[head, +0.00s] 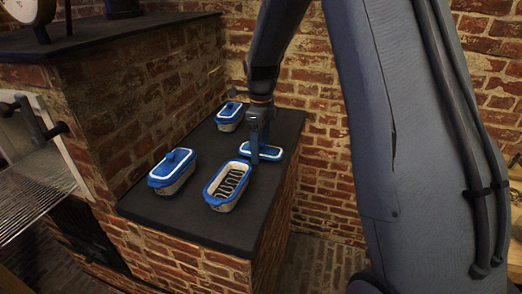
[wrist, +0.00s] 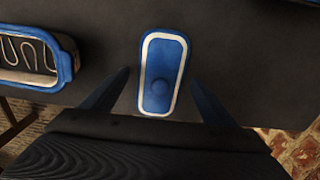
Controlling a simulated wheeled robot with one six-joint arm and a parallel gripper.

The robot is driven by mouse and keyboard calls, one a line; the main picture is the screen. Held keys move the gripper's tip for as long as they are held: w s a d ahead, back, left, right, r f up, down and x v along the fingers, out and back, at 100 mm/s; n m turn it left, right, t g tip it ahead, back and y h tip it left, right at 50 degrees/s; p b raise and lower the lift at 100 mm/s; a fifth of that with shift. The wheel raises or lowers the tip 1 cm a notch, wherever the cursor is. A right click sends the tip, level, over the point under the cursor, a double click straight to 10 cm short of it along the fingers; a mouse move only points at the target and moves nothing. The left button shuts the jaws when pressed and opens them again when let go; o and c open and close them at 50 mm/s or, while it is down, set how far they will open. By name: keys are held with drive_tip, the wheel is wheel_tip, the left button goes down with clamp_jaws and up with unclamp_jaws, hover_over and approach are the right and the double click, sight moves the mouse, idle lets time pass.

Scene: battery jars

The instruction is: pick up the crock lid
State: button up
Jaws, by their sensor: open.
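The loose crock lid (head: 269,153) is blue with a white band and lies flat on the dark countertop, beside an open crock (head: 226,186). In the wrist view the lid (wrist: 153,96) lies just beyond and between my fingers, its round knob facing me. My gripper (head: 257,155) points down over the lid in the head view, and in the wrist view my gripper (wrist: 160,90) is open with a finger on each side and nothing held. I cannot tell how high the fingertips are above the lid. The open crock also shows in the wrist view (wrist: 66,62), with wavy dark-and-light contents.
Two lidded crocks stand on the same countertop (head: 200,227): one at the left (head: 172,172) and one at the back (head: 230,116). Brick walls rise behind and at the left. The front part of the countertop is clear.

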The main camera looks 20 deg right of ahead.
drive_tip(key=c, duration=1.3)
